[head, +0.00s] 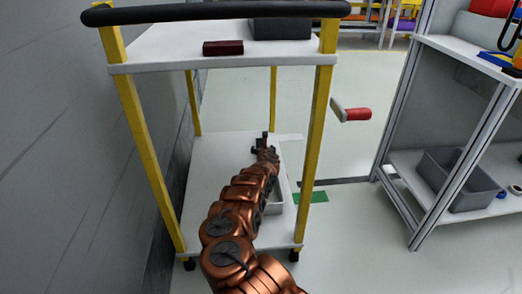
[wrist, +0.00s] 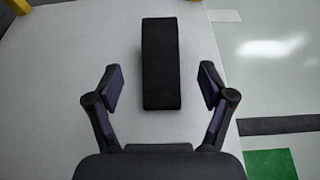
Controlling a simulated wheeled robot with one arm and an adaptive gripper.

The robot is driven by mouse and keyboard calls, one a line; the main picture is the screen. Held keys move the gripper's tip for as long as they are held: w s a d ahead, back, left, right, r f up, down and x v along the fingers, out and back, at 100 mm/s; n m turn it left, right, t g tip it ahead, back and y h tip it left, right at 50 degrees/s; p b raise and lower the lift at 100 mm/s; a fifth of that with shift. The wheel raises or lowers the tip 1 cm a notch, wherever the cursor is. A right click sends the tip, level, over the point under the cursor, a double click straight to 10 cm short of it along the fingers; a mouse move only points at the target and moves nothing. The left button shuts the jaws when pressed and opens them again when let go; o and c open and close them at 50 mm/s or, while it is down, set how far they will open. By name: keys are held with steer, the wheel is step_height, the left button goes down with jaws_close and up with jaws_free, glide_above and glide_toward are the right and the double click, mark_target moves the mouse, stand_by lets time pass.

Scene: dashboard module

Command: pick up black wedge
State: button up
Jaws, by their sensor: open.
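The black wedge (wrist: 161,62) lies on the white lower shelf (wrist: 60,110) of a yellow-framed cart. In the wrist view it points lengthwise away from me. My gripper (wrist: 160,84) is open and empty, with one finger on each side of the wedge's near end and visible gaps between. How high the fingers are above the shelf I cannot tell. In the head view my gripper (head: 264,143) is a small dark shape over the far part of the lower shelf, and I cannot make out the wedge apart from it there.
The cart's upper shelf (head: 160,50) overhangs, with a dark red block (head: 222,47) and a grey bin (head: 281,28) on it. Yellow posts (head: 313,150) stand at the corners. A grey tray (head: 276,205) is partly hidden by my arm. A wall is at left, a rack (head: 400,150) at right.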

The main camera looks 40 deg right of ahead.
mark_target(261, 145)
steer(key=shift+b+x, duration=0.6)
steer(key=shift+x, duration=1.1)
steer(key=shift+b+x, duration=0.35)
steer(key=shift+x, duration=0.5)
steer(key=c, duration=1.4)
steer(key=shift+r, duration=0.1)
steer(key=shift+c, duration=0.2)
